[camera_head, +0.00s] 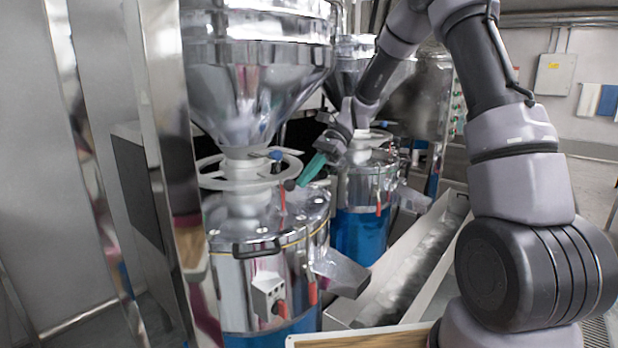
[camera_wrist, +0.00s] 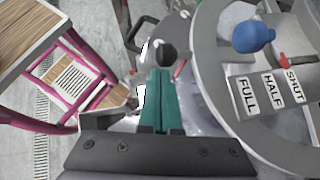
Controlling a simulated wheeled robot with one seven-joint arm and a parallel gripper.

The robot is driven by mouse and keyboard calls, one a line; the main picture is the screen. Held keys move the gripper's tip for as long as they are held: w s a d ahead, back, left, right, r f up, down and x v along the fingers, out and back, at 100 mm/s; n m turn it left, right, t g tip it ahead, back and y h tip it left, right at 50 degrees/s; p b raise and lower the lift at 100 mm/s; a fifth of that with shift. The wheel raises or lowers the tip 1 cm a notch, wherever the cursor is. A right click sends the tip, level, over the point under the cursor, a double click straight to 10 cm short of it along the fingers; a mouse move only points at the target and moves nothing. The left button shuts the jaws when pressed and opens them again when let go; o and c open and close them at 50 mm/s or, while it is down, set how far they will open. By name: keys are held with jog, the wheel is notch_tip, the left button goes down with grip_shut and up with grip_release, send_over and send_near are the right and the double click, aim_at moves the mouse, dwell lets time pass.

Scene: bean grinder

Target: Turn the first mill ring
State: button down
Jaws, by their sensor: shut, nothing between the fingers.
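The first mill ring (camera_head: 208,181) is a flat grey metal ring around the neck below the nearest hopper. It fills the right of the wrist view (camera_wrist: 212,85). A black ball knob (camera_head: 289,185) shows at the ring's right side, and in the wrist view (camera_wrist: 165,53) it is just beyond my fingertips. My gripper (camera_head: 303,181) has teal fingers, shut and empty, pointing down-left beside the ring. In the wrist view my fingers (camera_wrist: 160,75) lie left of the ring and overlap the knob's lower edge; whether they touch it I cannot tell.
A blue knob (camera_wrist: 252,37) and FULL, HALF and SHUT labels (camera_wrist: 268,90) lie inside the ring. The steel hopper (camera_head: 258,75) stands above it. A second mill (camera_head: 365,185) stands behind, and a long metal trough (camera_head: 405,270) runs to the right.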

jog(key=shift+s+a, duration=0.1)
jog(key=s+a+m+t, duration=0.1)
jog(key=s+a, duration=0.4)
jog(key=a, duration=0.1)
jog(key=shift+s+a+y, duration=0.2)
jog(key=shift+a+y, duration=0.1)
jog(key=shift+a, duration=0.05)
